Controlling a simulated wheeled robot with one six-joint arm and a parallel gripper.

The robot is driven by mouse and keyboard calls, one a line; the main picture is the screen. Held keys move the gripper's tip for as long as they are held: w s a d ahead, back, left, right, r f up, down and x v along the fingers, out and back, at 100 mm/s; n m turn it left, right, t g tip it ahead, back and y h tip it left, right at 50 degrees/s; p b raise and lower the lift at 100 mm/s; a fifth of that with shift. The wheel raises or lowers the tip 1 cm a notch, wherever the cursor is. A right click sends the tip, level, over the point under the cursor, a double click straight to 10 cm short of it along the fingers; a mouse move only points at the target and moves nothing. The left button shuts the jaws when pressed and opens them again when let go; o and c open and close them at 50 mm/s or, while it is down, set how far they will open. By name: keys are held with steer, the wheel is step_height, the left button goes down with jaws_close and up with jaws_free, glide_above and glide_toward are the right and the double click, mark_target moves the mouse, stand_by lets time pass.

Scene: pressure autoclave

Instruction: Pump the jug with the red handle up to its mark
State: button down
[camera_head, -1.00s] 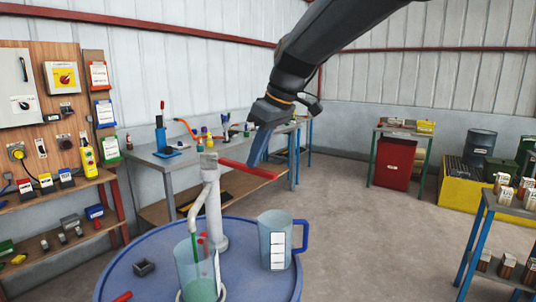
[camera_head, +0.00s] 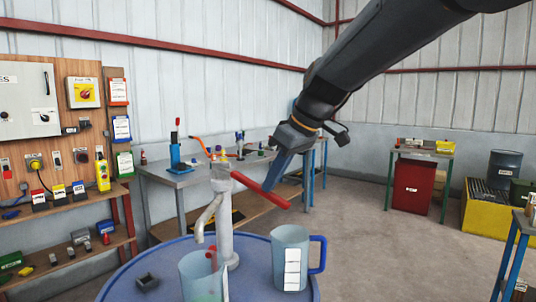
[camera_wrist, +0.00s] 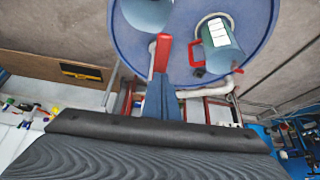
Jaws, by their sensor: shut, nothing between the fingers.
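The hand pump (camera_head: 224,215) stands on the blue drum top. Its red lever (camera_head: 262,190) slopes down to the right. My gripper (camera_head: 272,182) is shut and empty, its blue fingers against or just above the lever's middle. In the wrist view the fingers (camera_wrist: 160,95) meet the red lever (camera_wrist: 161,52). A clear jug (camera_head: 195,275) stands under the spout, with some greenish liquid low in it; its base is cut off. In the wrist view this jug (camera_wrist: 228,58) has a red handle (camera_wrist: 194,58) and a white label. Its mark cannot be made out.
A second jug with a blue handle (camera_head: 290,258) and a white label stands right of the pump. A small dark block (camera_head: 147,282) lies on the drum top (camera_head: 165,262). A workbench (camera_head: 185,180) stands behind. Open floor lies to the right.

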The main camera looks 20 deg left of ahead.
steer(key=p+v, duration=0.1)
steer(key=v, duration=0.1)
steer(key=a+p+v, duration=0.1)
steer(key=v, duration=0.1)
steer(key=shift+d+r, duration=0.1)
steer(key=shift+r, duration=0.15)
steer(key=d+b+v, duration=0.1)
steer(key=b+v, duration=0.1)
steer(key=v, duration=0.7)
steer(key=shift+d, duration=0.2)
steer(key=shift+s, duration=0.15)
